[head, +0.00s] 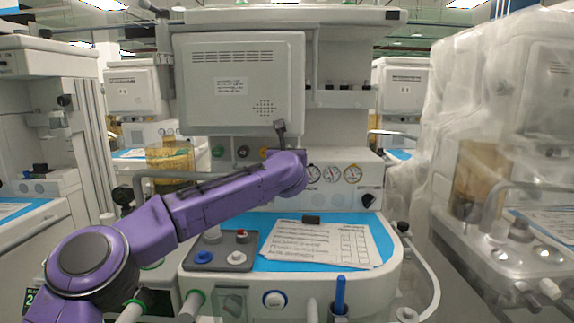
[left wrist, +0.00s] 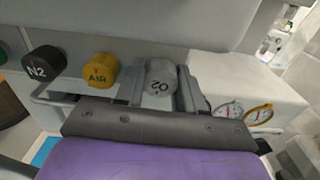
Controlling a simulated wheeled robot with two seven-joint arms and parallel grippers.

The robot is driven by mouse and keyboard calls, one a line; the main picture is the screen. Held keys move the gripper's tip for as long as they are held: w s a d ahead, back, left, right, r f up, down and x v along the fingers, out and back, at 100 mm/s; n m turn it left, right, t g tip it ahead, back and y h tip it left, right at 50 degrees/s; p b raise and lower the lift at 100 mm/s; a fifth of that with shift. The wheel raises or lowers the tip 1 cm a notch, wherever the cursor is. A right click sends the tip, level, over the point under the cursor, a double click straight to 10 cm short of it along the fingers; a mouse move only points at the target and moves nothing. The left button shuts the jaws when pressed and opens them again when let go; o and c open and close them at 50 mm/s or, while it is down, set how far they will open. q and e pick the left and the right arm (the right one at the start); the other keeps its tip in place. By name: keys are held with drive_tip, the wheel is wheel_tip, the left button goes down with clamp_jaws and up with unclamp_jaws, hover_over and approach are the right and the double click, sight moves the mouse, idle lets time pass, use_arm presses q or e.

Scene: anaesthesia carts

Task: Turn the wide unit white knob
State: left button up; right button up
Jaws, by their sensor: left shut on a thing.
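The wide unit (head: 240,85) stands in the middle of the head view. Its white knob (left wrist: 161,76), marked O2, shows in the left wrist view on the front panel, right of the yellow AIR knob (left wrist: 101,70). My left gripper (left wrist: 163,85) has one finger on each side of the white knob and is shut on it. In the head view my left arm reaches across from the lower left, and the gripper (head: 284,151) covers the white knob. My right gripper is in neither view.
The black N2 knob (left wrist: 43,65) sits left of the yellow one. Round gauges (head: 332,174) are right of my gripper. Below lie a blue worktop (head: 262,262), papers (head: 318,243) and a grey tray (head: 215,262). A plastic-covered unit (head: 470,120) stands at the right.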

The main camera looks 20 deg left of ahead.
use_arm(q)
drive_tip(key=n+b, duration=0.5)
drive_tip(key=n, duration=0.1)
drive_tip(key=shift+f+n, duration=0.15)
drive_tip(key=shift+n, duration=0.15)
drive_tip(key=n+b, duration=0.2)
drive_tip(key=n, duration=0.1)
drive_tip(key=shift+a+n+b, duration=0.1)
drive_tip(key=shift+n+b, duration=0.5)
drive_tip(key=shift+n, duration=0.6)
drive_tip(key=shift+r, duration=0.2)
drive_tip(key=o, duration=0.8)
drive_tip(key=shift+s, duration=0.1)
